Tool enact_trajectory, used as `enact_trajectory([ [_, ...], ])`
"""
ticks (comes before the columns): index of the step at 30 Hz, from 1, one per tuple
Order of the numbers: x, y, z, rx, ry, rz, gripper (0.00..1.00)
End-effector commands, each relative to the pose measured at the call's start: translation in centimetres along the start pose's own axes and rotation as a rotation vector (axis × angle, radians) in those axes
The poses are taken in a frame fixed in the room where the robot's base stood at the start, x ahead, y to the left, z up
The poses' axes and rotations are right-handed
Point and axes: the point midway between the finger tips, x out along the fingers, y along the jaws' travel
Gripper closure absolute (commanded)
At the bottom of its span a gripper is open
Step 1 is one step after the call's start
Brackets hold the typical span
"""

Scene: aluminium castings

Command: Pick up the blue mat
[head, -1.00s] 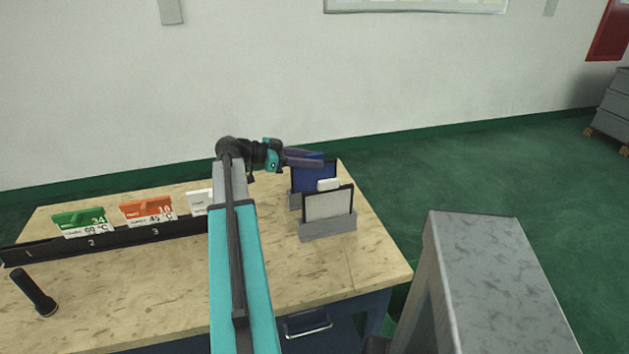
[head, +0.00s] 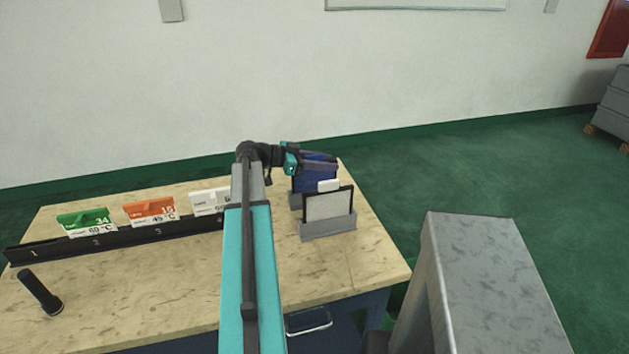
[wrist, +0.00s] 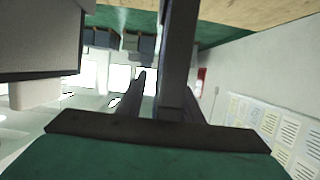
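The blue mat (head: 313,184) stands upright in a grey holder at the back right of the table, partly hidden by my gripper and the framed grey panel in front. My gripper (head: 326,162) is at the mat's top edge in the head view. In the wrist view my gripper (wrist: 155,88) has its fingers apart, with a bright gap beside the left one. A dark upright slab, seen edge-on, covers part of the right finger; it may be the mat. I cannot tell whether the fingers touch it.
The framed grey panel (head: 328,206) stands in a grey holder (head: 328,229) just in front. A black rail (head: 130,238) with green, orange and white cards runs left. A black cylinder (head: 40,291) lies front left. A grey cabinet (head: 495,270) stands right. The table's (head: 180,290) middle front is clear.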

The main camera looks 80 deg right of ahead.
Motion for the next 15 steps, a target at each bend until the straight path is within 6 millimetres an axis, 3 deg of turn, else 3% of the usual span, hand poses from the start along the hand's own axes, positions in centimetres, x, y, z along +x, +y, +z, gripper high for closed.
enact_trajectory([
  [9, 0.01, 0.02, -0.01, 0.0, 0.0, 0.001, 0.67],
  [15, 0.03, 0.02, -0.02, 0.0, 0.0, 0.001, 1.0],
])
